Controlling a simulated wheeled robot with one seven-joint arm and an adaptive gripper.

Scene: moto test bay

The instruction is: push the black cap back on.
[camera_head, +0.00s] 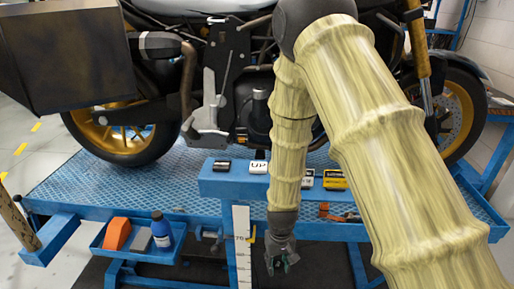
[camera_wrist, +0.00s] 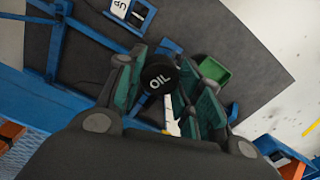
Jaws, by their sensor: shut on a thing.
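The black cap (camera_wrist: 158,77), a round disc with white OIL lettering, is between my gripper's green-padded fingers in the wrist view. My gripper (camera_head: 281,262) is shut on it. In the head view my gripper hangs low in front of the bench's front edge, pointing down, and the cap cannot be made out there. A pale strip with a yellow part (camera_wrist: 171,118) shows just below the cap in the wrist view; I cannot tell whether it joins the cap. The motorcycle (camera_head: 240,90) stands on the blue lift behind my arm. My arm hides part of its engine, and no cap opening can be made out.
A blue shelf (camera_head: 225,186) carries several small boxes. A tray at lower left holds an orange block (camera_head: 117,233), a grey block and a blue bottle (camera_head: 161,230). A white ruled strip (camera_head: 242,247) stands just left of my gripper. A green bin (camera_wrist: 212,72) lies beyond the fingers.

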